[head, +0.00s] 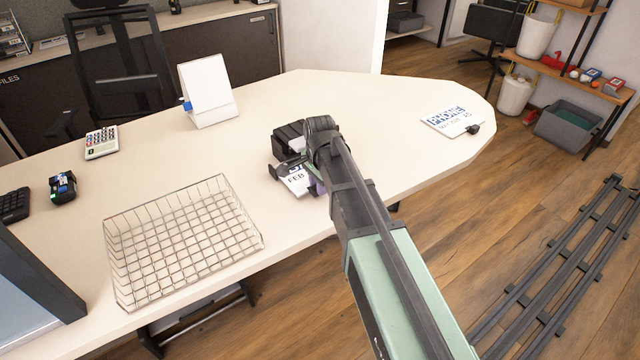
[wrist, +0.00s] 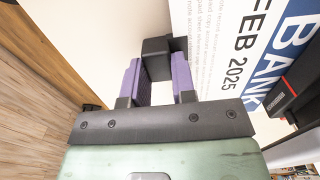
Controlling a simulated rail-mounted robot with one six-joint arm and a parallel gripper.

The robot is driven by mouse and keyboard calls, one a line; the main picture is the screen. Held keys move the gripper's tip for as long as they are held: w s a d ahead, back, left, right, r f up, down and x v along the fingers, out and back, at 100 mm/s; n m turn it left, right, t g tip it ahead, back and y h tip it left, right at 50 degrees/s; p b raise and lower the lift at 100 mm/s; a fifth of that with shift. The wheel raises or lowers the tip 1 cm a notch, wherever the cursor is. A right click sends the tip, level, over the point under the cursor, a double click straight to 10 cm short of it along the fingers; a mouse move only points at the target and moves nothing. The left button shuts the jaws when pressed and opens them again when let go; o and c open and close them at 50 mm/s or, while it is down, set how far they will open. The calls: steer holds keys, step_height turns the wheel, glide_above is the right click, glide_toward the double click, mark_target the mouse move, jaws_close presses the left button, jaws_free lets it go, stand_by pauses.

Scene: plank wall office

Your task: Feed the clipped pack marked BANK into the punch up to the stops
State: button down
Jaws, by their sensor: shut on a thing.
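The pack marked BANK (wrist: 255,40) is white with a blue band and the words FEB 2025. It fills the upper right of the wrist view; in the head view only a corner of the pack reading FEB (head: 296,181) shows beside my arm. My gripper (wrist: 157,72) has purple fingers and is shut on the black clip (wrist: 158,50) at the pack's edge. The black punch (head: 290,137) stands just behind the pack, partly hidden by my arm. A dark part of it (wrist: 302,88) shows at the right of the wrist view. I cannot tell how deep the pack sits in it.
A PHONE pack (head: 452,121) with a black clip lies at the table's right end. A wire tray (head: 180,240) stands at the front left.

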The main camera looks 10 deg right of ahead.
steer(key=shift+a, duration=0.15)
stand_by(0.5)
steer(key=c, duration=0.9)
jaws_free()
steer(key=shift+o, duration=0.2)
step_height(320, 180, up, 11)
steer(key=p, duration=1)
steer(key=shift+p, duration=0.4)
steer(key=shift+f, duration=0.1)
